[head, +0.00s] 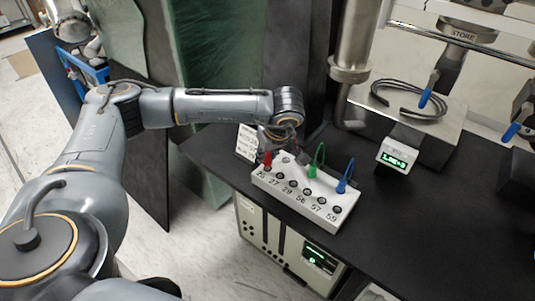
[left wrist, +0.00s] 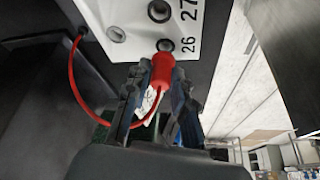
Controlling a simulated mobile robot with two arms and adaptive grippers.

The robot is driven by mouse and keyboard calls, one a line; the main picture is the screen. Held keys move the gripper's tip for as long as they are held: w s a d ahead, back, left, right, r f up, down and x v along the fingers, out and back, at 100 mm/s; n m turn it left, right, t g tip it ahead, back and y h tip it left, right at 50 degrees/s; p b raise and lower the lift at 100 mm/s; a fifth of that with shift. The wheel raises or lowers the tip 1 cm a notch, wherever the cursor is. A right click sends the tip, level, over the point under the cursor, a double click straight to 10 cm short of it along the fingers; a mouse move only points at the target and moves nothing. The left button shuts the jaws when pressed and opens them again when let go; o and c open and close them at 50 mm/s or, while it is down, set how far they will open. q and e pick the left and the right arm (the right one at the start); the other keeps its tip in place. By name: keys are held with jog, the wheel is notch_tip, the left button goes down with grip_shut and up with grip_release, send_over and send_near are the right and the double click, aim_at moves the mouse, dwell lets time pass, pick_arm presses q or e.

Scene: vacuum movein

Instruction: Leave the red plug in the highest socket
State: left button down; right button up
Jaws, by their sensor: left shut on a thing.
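The red plug (left wrist: 161,72) is between the fingers of my left gripper (left wrist: 155,85), which is shut on it. A red cable (left wrist: 72,85) loops from the plug side to a hole at left in the left wrist view. The plug's front end is right by the socket marked 26 (left wrist: 165,45); I cannot tell if it is inside. In the head view the red plug (head: 267,159) is at the left end of the white socket panel (head: 300,202), below my left gripper (head: 275,146). The highest-numbered socket, 59 (head: 337,209), at the panel's right end, looks empty.
A green plug (head: 312,171) and a blue plug (head: 342,186) stand behind the socket row. A white card (head: 246,143) is behind the panel's left end. A metal column (head: 352,60) and a small display (head: 397,157) are farther right. The black bench (head: 420,215) right of the panel is clear.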

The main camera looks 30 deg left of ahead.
dwell(1.0)
pick_arm(q)
jog(key=shift+f+b, duration=1.05)
dwell(0.4)
jog(key=c, duration=1)
grip_release()
jog(key=shift+r, duration=0.1)
jog(key=shift+c, duration=0.2)
jog(key=v, duration=1.2)
